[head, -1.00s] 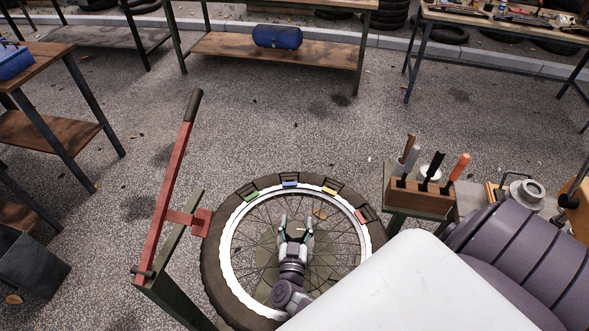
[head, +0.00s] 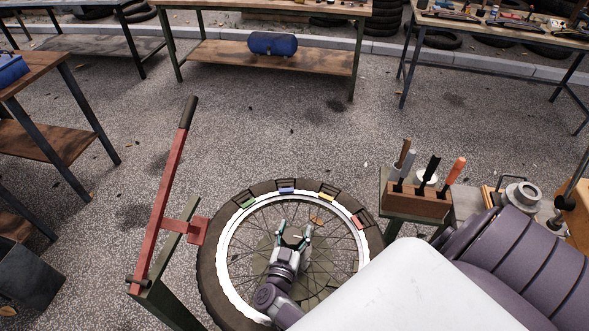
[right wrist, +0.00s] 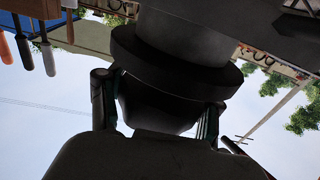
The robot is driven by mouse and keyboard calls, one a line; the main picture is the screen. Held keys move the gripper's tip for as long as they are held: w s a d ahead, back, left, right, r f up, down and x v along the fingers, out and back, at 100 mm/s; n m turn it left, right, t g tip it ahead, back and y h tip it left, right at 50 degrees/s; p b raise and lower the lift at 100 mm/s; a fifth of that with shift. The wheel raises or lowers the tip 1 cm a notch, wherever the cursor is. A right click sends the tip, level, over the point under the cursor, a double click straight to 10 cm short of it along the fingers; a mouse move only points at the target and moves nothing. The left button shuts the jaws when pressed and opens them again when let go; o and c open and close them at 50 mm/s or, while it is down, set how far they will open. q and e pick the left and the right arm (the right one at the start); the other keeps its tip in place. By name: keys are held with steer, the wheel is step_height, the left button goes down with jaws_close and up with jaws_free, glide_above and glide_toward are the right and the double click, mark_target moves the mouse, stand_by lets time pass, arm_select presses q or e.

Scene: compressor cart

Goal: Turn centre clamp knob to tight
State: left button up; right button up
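A spoked wheel with a black tyre (head: 211,285) lies flat at the lower middle of the head view. My right gripper (head: 294,232) is over its centre, fingers spread and pointing away from me. In the right wrist view, a dark round-flanged part (right wrist: 172,62), which looks like the centre clamp knob, has a narrower end between my two fingers (right wrist: 156,112). The fingers stand on either side of it; I cannot tell whether they touch it. My left gripper is not in view.
A red lever with a black grip (head: 170,190) stands left of the wheel. Coloured tyre levers or clips (head: 287,189) sit along the far rim. A wooden tool block (head: 416,201) stands to the right. Open paving lies beyond the wheel, before the workbenches.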

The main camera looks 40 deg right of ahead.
steer(key=shift+o, duration=0.7)
